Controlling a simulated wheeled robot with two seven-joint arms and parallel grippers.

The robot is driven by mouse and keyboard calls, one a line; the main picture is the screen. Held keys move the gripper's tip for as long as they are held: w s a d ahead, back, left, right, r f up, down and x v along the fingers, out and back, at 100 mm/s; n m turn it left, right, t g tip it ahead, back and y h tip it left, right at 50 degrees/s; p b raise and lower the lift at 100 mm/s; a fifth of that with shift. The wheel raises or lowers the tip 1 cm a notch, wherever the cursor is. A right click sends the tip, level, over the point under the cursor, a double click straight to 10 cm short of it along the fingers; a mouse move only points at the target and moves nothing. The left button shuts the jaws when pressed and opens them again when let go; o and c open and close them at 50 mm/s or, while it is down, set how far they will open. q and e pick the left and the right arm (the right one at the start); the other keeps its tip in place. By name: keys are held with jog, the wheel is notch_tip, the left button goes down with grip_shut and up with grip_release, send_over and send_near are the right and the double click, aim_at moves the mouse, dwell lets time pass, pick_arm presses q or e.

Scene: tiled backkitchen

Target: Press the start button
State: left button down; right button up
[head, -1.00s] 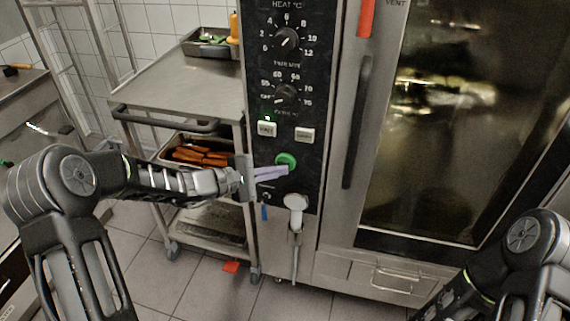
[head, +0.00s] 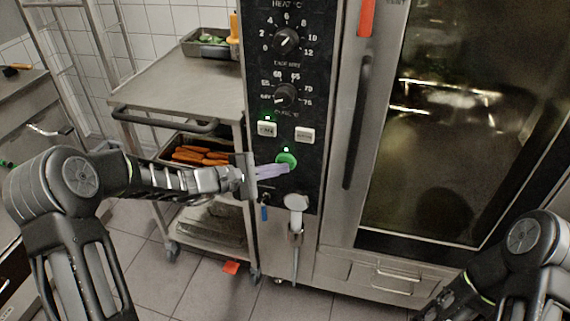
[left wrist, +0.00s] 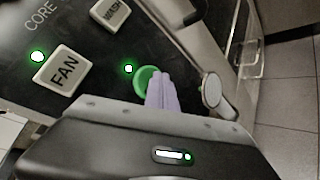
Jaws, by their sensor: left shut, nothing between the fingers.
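The round green start button (head: 287,159) is on the black control panel (head: 312,185) of the oven, below the FAN and a second white button. A small green light above it is lit. My left gripper (head: 286,169) is shut and empty, with its pale lilac fingertips at the lower part of the button. In the left wrist view the fingertips (left wrist: 162,78) overlap the green button (left wrist: 142,80) and hide part of it; they look in contact. My right arm shows at the lower right, but its gripper fingers are not visible.
Two black dials (head: 286,40) are higher on the panel. The FAN button (head: 267,129) has a lit green light. A white round fitting (head: 296,202) is below the start button. A steel trolley (head: 180,85) stands left; the oven door handle (head: 357,125) is right.

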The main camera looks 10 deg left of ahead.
pick_arm(q)
jog(key=shift+s, duration=0.1)
jog(key=shift+s+b, duration=0.4)
jog(key=shift+s, duration=0.3)
jog(key=shift+a, duration=0.1)
jog(key=s+b, duration=0.1)
jog(key=s, duration=0.4)
jog(key=shift+a, duration=0.15)
dwell(0.8)
